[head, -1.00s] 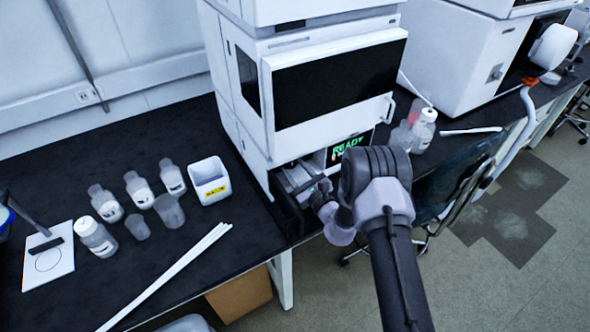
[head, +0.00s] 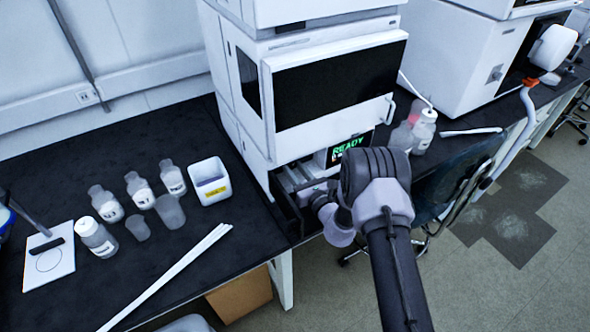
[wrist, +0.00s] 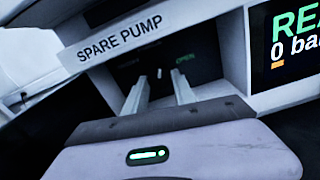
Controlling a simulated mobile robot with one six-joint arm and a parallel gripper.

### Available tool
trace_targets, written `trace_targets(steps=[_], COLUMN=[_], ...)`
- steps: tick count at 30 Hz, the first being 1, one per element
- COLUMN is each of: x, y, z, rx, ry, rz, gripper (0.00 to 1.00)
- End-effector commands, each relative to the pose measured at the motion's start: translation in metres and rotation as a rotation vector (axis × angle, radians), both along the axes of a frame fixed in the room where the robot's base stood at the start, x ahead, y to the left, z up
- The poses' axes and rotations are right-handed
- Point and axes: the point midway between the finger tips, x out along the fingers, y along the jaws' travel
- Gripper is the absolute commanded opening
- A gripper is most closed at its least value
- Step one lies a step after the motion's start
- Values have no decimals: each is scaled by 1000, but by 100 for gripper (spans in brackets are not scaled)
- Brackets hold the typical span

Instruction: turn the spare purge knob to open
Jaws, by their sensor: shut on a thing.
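The spare pump (wrist: 120,38) fills the upper wrist view, its name printed on a pale strip above a dark recess. Green OPEN lettering shows in the recess, right of centre; fainter lettering to the left is not readable. The spare purge knob (wrist: 159,73) is dark against the dark panel, and only a short, nearly upright white mark on it shows clearly. My gripper (wrist: 160,82) has one pale finger on each side of the knob and is shut on it. In the head view my wrist covers the front of the lower bay, so the knob is hidden there.
A screen (head: 349,147) reading READY sits beside the bay; the wrist view shows 0 bar. Bottles (head: 140,189) and a white bin (head: 208,181) stand left on the black bench. White rods (head: 170,275) lie near its front edge. More bottles (head: 424,131) stand right.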

Motion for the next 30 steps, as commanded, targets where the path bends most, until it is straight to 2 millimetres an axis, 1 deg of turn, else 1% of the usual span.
trace_targets(steps=[21,30], x=[-2,-2], y=[2,2], z=[1,2], rx=[560,771], ry=[379,522], rz=[-1,0], gripper=[0,0])
